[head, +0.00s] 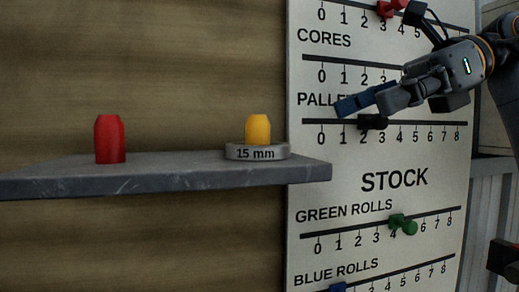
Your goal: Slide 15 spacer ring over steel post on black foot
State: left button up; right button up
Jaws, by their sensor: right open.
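The 15 mm spacer ring (257,153) is a flat grey ring with "15 mm" on its side. It lies on a grey shelf (190,174) near the shelf's right end. A yellow rounded peg (258,129) rises from the ring; whether it passes through the hole or sits on top I cannot tell. No steel post on a black foot shows in this view. My right gripper (358,104), with blue fingertips, is open and empty. It is above and to the right of the ring, in front of the board, apart from the ring. My left gripper is not in view.
A red rounded peg (110,139) stands on the shelf to the left. A white stock board (400,180) stands to the right, with numbered scales and sliders, including a black one (373,122) and a green one (404,225). The shelf between the pegs is clear.

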aim_at(258, 150)
jog(key=p+x, duration=0.1)
jog(key=x, duration=0.9)
jog(key=shift+a+r+p, duration=0.15)
jog(key=shift+p, duration=0.2)
jog(key=shift+a, duration=0.25)
jog(key=shift+d, duration=0.15)
jog(key=shift+c, duration=0.8)
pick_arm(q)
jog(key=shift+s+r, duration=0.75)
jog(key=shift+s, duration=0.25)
pick_arm(e)
jog(key=c, duration=1.3)
jog(key=shift+o, duration=0.2)
